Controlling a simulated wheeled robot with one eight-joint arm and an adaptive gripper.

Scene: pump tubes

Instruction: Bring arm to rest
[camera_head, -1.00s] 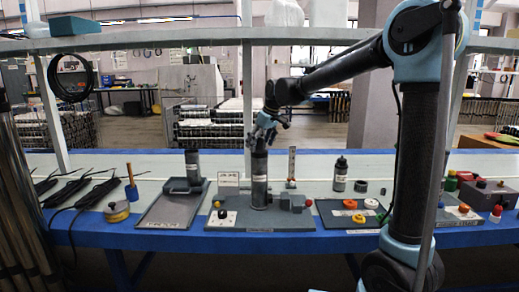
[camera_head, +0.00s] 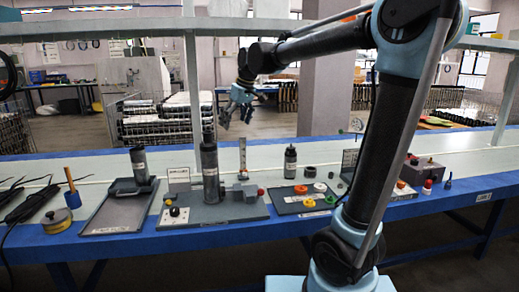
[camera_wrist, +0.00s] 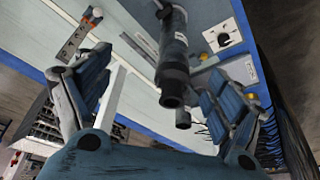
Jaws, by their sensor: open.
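My gripper (camera_head: 238,105) is raised above the bench in the head view, behind and to the right of the tall dark pump tube's top. In the wrist view its two blue-padded fingers (camera_wrist: 160,100) are spread wide, with nothing between the pads. The tall dark pump tube (camera_head: 210,170) stands upright on a grey fixture plate (camera_head: 180,218); it also shows in the wrist view (camera_wrist: 172,60), apart from the fingers. A second dark tube (camera_head: 139,166) stands on the grey tray (camera_head: 115,212) at left.
A dark bottle (camera_head: 290,162) stands behind a mat (camera_head: 290,208) with coloured rings. A blue-edged bench (camera_head: 400,215) runs across. A shelf beam (camera_head: 120,27) crosses near my arm's height, with a post (camera_head: 192,90) left of my gripper. A yellow spool (camera_head: 56,217) sits at left.

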